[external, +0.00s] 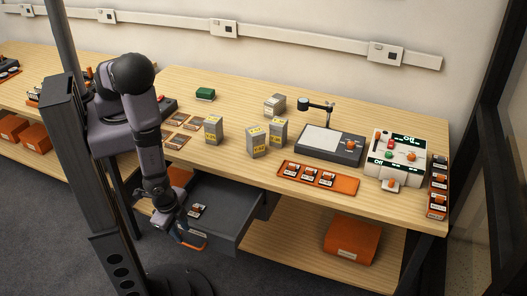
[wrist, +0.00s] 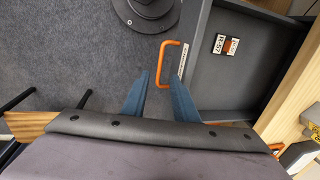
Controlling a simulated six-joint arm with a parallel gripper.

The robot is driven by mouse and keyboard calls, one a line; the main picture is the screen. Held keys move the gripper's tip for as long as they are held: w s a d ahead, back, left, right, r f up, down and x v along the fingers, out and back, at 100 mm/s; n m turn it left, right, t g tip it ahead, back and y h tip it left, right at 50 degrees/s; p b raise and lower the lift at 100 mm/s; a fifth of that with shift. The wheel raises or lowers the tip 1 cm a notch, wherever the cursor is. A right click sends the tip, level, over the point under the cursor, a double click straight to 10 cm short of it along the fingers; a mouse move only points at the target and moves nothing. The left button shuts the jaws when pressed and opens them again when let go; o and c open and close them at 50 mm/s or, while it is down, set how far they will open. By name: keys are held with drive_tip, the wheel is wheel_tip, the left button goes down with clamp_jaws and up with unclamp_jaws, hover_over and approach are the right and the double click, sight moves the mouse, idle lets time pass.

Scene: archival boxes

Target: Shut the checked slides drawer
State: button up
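The grey drawer (external: 236,222) hangs open under the wooden bench, pulled well out. My gripper (external: 183,231) is at the drawer front by the handle.
The bench top (external: 350,188) carries grey boxes (external: 257,141), an orange slide tray (external: 318,178), a lamp viewer (external: 325,142) and a white control box (external: 395,160). An orange box (external: 352,240) sits on the lower shelf. The floor before the drawer is mostly clear.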

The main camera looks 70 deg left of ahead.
sight(188, 245)
drive_tip(key=shift+w+a+f+b, duration=0.15)
drive_tip(key=shift+f+b, duration=0.65)
drive_tip(key=shift+f, duration=0.4)
drive_tip(key=shift+w+a+f+b, duration=0.2)
drive_tip(key=shift+f+b, duration=0.55)
drive_tip(key=shift+f, duration=0.4)
drive_tip(key=shift+w+a+f+b, duration=0.15)
drive_tip(key=shift+f+b, duration=0.65)
drive_tip(key=shift+f, duration=0.4)
drive_tip(key=shift+c, duration=0.2)
clamp_jaws()
